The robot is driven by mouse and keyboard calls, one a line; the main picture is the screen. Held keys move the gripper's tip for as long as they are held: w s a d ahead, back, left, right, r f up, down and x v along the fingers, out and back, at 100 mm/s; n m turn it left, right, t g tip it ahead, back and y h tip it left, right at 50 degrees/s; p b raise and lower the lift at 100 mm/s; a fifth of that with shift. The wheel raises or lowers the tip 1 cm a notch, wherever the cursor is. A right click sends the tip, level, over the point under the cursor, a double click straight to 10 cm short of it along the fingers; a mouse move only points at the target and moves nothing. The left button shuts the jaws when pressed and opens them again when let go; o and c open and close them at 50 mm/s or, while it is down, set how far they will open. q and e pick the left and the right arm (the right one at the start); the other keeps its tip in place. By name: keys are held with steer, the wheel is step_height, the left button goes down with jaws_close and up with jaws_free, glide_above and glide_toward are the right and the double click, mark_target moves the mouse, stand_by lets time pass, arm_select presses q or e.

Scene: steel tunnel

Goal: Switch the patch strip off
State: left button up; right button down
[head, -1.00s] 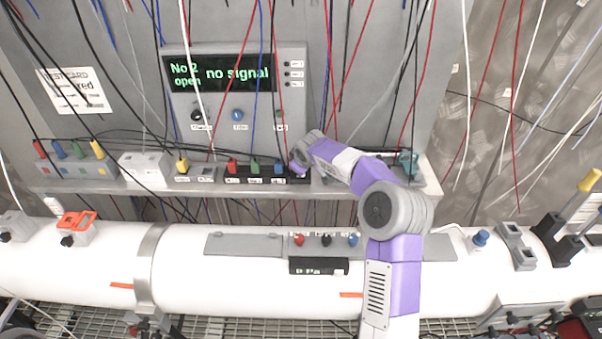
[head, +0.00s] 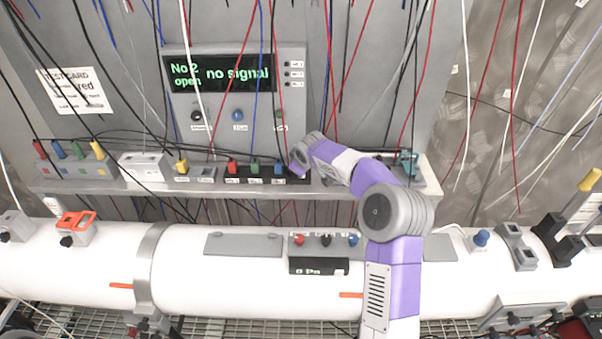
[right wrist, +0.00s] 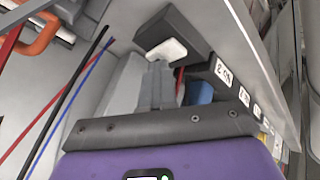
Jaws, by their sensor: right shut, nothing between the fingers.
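The patch strip (head: 229,179) is a black bar on the shelf, with red, green and blue plugs and white labels. My right arm reaches over the shelf to its right end, and the right gripper is mostly hidden behind its own wrist in the head view. In the right wrist view the right gripper (right wrist: 158,72) is shut and empty. Its tips are right at a pale rocker switch (right wrist: 166,49) on the strip's dark end. I cannot tell whether they touch it, or which way the rocker is set. A blue plug (right wrist: 199,91) shows beside the fingers. My left gripper is not in view.
A panel display (head: 222,73) above the shelf reads "No 2 open" and "no signal". A block with several coloured plugs (head: 75,170) and a white box (head: 145,166) stand left on the shelf (head: 95,187). Loose cables hang in front. A white pipe (head: 215,285) runs below.

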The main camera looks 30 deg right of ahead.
steer(key=shift+d+f+p, duration=0.1)
steer(key=shift+p, duration=0.3)
steer(key=shift+w+d, duration=0.1)
steer(key=shift+r, duration=0.3)
steer(key=r+p, duration=0.4)
steer(key=r, duration=0.1)
steer(key=shift+w+d+p, duration=0.15)
steer(key=shift+w+p, duration=0.2)
steer(key=shift+w, duration=0.05)
